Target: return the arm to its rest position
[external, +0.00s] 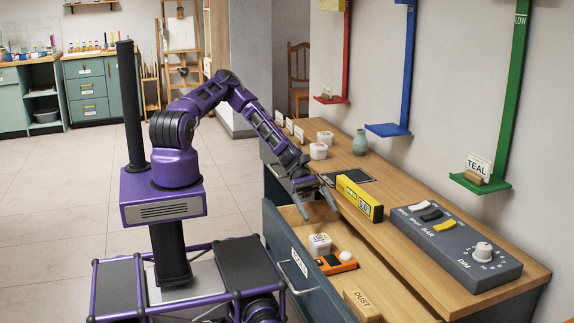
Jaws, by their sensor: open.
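My gripper (316,194) is open and empty at the end of my purple arm. It is over the far part of the open drawer (371,265), near the front edge of the wooden counter (378,191). The arm is bent, reaching right and down from its column. A white container (320,244) and an orange device (337,263) lie in the drawer, below the gripper and apart from it.
A yellow box-shaped device (359,199) stands on the counter right of my gripper. A grey control panel (456,246) with a white knob is farther right. White cups (319,151) and a green vase (360,142) stand behind. The floor left is clear.

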